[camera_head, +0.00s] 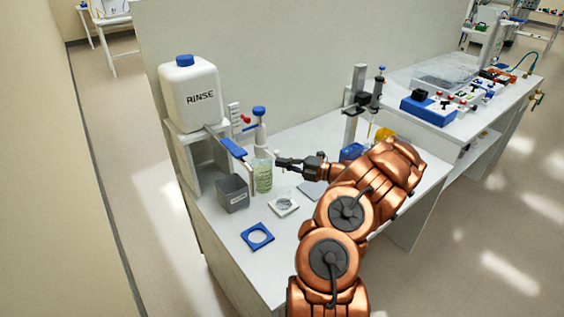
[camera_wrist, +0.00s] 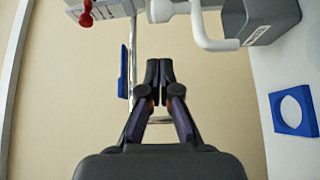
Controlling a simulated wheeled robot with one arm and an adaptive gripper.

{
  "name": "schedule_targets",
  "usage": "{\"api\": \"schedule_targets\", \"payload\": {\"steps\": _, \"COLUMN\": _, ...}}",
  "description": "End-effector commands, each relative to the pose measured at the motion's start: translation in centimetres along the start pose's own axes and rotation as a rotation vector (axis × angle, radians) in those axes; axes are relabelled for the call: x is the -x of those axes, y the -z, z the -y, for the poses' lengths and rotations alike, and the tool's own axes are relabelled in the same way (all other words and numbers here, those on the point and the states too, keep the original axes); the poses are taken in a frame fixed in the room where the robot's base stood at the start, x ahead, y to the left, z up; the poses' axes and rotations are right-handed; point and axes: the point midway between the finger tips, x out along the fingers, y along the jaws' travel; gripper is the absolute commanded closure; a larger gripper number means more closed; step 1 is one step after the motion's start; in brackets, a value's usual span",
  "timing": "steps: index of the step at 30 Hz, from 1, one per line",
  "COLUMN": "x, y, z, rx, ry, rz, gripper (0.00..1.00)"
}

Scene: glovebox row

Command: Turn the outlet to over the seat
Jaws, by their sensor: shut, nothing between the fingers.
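A spout arm with a blue grip (camera_head: 233,148) reaches out from beside the white RINSE container, over the grey cup (camera_head: 233,196). The blue grip also shows edge-on in the wrist view (camera_wrist: 123,72), beside a thin metal rod. A blue square plate with a round hole (camera_head: 254,248), which looks like the seat, lies flat on the bench; it also shows in the wrist view (camera_wrist: 279,114). My gripper (camera_head: 280,162) is shut and empty, just right of the clear bottle. Its fingertips (camera_wrist: 158,65) meet in the wrist view. A white bent tube (camera_wrist: 205,38) shows beyond them.
The RINSE container (camera_head: 190,95) stands on a white stand at the back left. A blue-topped bottle (camera_head: 263,175) of pale green liquid stands close to my gripper. A small dish (camera_head: 284,205) sits on the bench. A blue-and-black instrument stands behind my arm.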

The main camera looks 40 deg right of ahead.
Motion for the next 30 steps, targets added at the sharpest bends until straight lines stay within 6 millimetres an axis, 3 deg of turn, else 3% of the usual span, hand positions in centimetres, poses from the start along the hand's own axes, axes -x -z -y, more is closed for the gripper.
{"api": "schedule_targets", "payload": {"steps": 18, "x": 6.7, "y": -3.8, "z": 0.2, "rx": -0.001, "ry": 0.001, "rz": -0.001, "gripper": 1.00}}
{"api": "schedule_targets", "payload": {"steps": 30, "x": 7.6, "y": -4.3, "z": -0.1, "rx": -0.002, "ry": 0.000, "rz": -0.003, "gripper": 1.00}}
